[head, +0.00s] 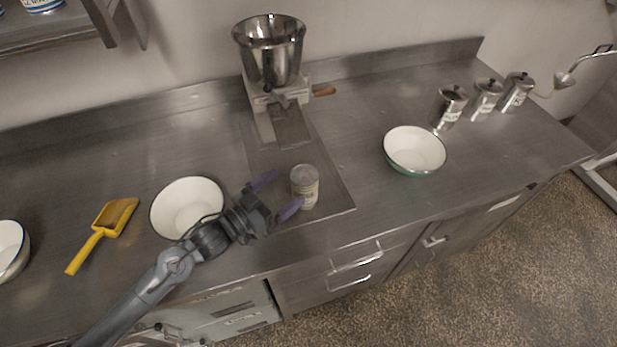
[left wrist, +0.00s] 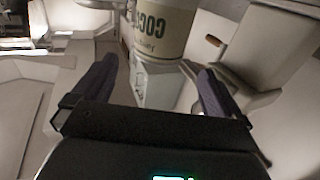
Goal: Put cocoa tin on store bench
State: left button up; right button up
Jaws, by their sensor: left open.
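The cocoa tin (head: 305,187) stands upright on the steel bench (head: 365,240), on a darker plate in front of the mixing machine. It is a pale cylinder with a grey lid. In the left wrist view the cocoa tin (left wrist: 163,28) shows its label, ahead of the fingers and between them. My left gripper (head: 277,196) is open, with its purple fingers spread toward the tin from the left. In the left wrist view the left gripper (left wrist: 155,88) has nothing between its fingertips; the tin lies just beyond. My right gripper is not in view.
A white bowl (head: 186,207) sits close behind my left wrist. A yellow scoop (head: 101,232) lies further left. The machine with a steel bowl (head: 270,50) stands behind the tin. A green-rimmed bowl (head: 414,150) and several steel canisters (head: 486,98) stand to the right.

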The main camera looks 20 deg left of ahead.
aim_at(310, 171)
pick_arm(q)
jog(key=x, duration=0.3)
jog(key=shift+s+d+f, duration=0.1)
jog(key=shift+d, duration=0.05)
jog(key=shift+b+x, duration=0.45)
jog(key=shift+x, duration=2.7)
jog(key=c, duration=1.7)
jog(key=shift+r, duration=0.25)
jog(key=shift+c, duration=0.7)
jog(key=shift+r, duration=0.1)
